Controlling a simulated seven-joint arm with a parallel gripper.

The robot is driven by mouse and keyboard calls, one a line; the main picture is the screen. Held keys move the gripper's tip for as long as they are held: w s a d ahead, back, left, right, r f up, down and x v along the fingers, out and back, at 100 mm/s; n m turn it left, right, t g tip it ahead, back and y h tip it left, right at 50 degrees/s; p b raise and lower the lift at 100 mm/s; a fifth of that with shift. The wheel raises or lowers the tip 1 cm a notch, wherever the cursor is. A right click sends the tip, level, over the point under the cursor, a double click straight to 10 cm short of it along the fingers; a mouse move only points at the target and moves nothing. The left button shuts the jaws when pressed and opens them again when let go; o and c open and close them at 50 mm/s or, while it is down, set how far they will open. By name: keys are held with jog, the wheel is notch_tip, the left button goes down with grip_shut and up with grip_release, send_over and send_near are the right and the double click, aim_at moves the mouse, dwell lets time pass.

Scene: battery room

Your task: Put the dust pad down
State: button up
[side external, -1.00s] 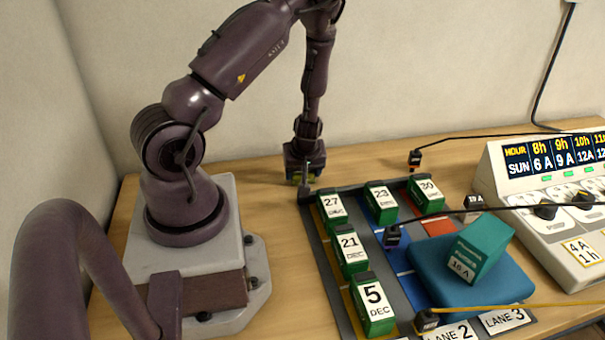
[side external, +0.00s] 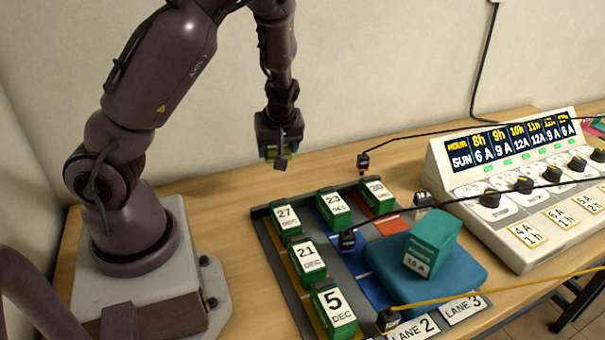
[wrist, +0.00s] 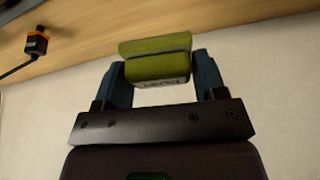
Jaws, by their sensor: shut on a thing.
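The dust pad (wrist: 157,58) is a small olive-green block with dark lettering on a pale strip, upside down in the wrist view. My gripper (wrist: 160,72) is shut on it, with a blue finger on each side. In the side view my gripper (side external: 279,150) hangs behind the back edge of the dark tray, above the tabletop. There only a yellow-green bit of the pad (side external: 271,154) shows below the jaws; the rest is hidden.
The grey lane tray (side external: 262,225) holds several green dated batteries. A teal battery (side external: 433,240) sits tilted on a blue cushion (side external: 458,277). A charger (side external: 520,235) stands at right. Bare wood (side external: 215,190) lies left of the tray.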

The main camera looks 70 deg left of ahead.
jog(key=shift+s+a+r+n, duration=0.15)
jog(key=shift+s+n, duration=0.05)
jog(key=shift+n, duration=0.2)
jog(key=shift+g, duration=0.3)
jog(key=w+a+f, duration=0.5)
jog(key=w+a, duration=0.1)
jog(key=w, duration=0.1)
send_over(305, 172)
jog(key=d, duration=0.2)
jog(key=shift+n, duration=0.3)
jog(key=f, duration=0.4)
jog(key=shift+s+a+f, duration=0.15)
jog(key=shift+s+a, duration=0.1)
jog(key=shift+s, duration=0.05)
jog(key=shift+w+a+f, duration=0.1)
jog(key=shift+w+f, duration=0.05)
jog(key=shift+f, duration=0.1)
jog(key=shift+w+a+f, duration=0.1)
jog(key=shift+w+f, duration=0.05)
jog(key=shift+f, duration=1.55)
jog(key=shift+f, duration=0.15)
jog(key=o, duration=0.9)
